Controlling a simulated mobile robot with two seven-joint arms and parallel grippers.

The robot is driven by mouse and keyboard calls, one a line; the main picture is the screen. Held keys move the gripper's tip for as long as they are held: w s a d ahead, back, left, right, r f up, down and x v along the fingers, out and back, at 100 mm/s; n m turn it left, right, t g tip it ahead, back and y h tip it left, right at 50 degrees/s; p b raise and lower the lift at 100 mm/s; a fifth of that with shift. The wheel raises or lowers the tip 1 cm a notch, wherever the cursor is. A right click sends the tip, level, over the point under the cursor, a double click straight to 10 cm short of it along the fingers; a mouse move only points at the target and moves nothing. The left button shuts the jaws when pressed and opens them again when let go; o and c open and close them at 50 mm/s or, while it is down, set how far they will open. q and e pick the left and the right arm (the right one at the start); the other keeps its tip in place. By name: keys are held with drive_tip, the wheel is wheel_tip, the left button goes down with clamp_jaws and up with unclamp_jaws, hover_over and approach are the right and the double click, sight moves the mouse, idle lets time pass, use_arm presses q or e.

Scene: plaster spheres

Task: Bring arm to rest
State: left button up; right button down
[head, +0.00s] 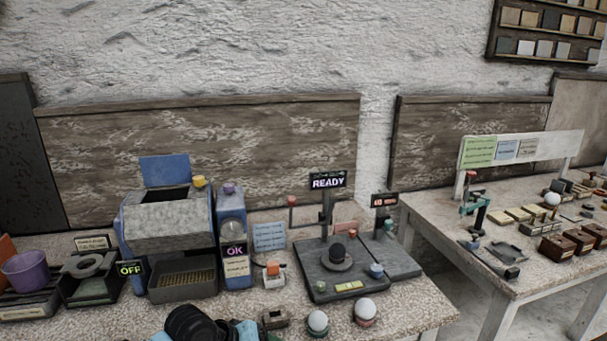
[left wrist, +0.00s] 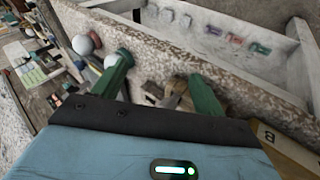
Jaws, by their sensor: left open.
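My left arm (head: 205,325) shows at the bottom edge of the head view, a dark joint and pale blue parts, low at the bench front. Its fingertips cannot be made out there. In the left wrist view my left gripper (left wrist: 160,85) has its two green fingers spread apart with nothing held between them. A white plaster sphere (left wrist: 83,44) lies beyond the left finger, and another pale round thing is partly hidden beside that finger. In the head view two white spheres (head: 318,321) (head: 365,309) sit on small bases at the bench's front. My right gripper is not in view.
The bench holds a blue and grey machine (head: 168,220), a purple cup (head: 27,270), an "OK" box (head: 233,235) and a dark stand (head: 340,262) under a "READY" sign (head: 327,181). A second table (head: 550,265) with blocks and tools stands at the right.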

use_arm(q)
drive_tip(key=s+a+f+m+t+y, duration=0.1)
drive_tip(key=s+a+f+t, duration=0.15)
drive_tip(key=s+f, duration=0.65)
drive_tip(key=s+a+f+m+t+y, duration=0.1)
drive_tip(key=s+a+f+t, duration=0.15)
drive_tip(key=s+f, duration=0.65)
drive_tip(key=s+a+m+y, duration=0.2)
drive_tip(key=s+a, duration=0.4)
drive_tip(key=s, duration=0.5)
drive_tip(key=shift+s+a+f+y, duration=0.25)
drive_tip(key=shift+s+f+y, duration=0.05)
drive_tip(key=shift+s+f, duration=0.05)
